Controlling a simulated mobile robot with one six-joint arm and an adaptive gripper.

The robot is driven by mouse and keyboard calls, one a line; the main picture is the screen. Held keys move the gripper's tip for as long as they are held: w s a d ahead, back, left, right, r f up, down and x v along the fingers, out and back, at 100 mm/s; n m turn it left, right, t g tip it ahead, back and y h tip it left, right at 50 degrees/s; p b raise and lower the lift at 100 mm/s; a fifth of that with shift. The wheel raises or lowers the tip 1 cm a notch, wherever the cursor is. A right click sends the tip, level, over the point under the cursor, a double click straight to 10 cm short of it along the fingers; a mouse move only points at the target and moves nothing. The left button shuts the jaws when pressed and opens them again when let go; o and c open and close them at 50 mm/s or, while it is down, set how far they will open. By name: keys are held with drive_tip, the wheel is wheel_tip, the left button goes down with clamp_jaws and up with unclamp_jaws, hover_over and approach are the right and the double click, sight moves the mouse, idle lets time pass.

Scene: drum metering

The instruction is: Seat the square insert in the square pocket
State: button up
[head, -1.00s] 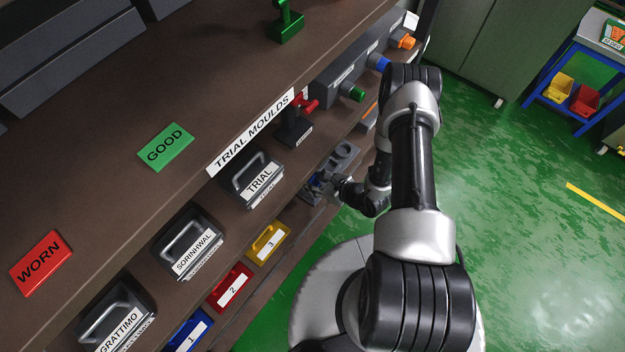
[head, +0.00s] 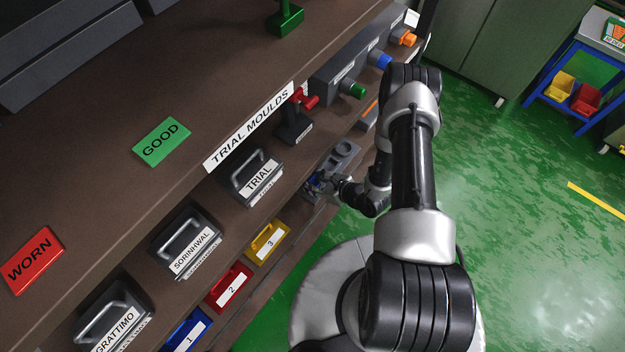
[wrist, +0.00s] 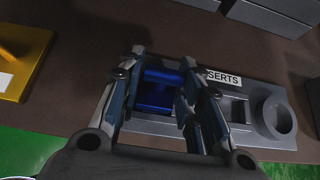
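A blue square insert (wrist: 157,88) shows between the two fingers of my gripper (wrist: 163,92) in the wrist view. It is at the left end of a grey block (wrist: 160,126). The fingers stand apart, one on each side of the insert; whether they press on it cannot be made out. How deep the insert sits in the block is hidden. To the right, the block has a square opening (wrist: 237,108) and a round ring (wrist: 276,116). In the head view my gripper (head: 322,183) is low at this grey block (head: 341,155), small and partly hidden.
A red-handled stand (head: 295,122) rises close behind. Green floor is free at right.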

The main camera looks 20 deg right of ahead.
drive_tip(key=o, duration=0.5)
drive_tip(key=v, duration=1.2)
idle(0.4)
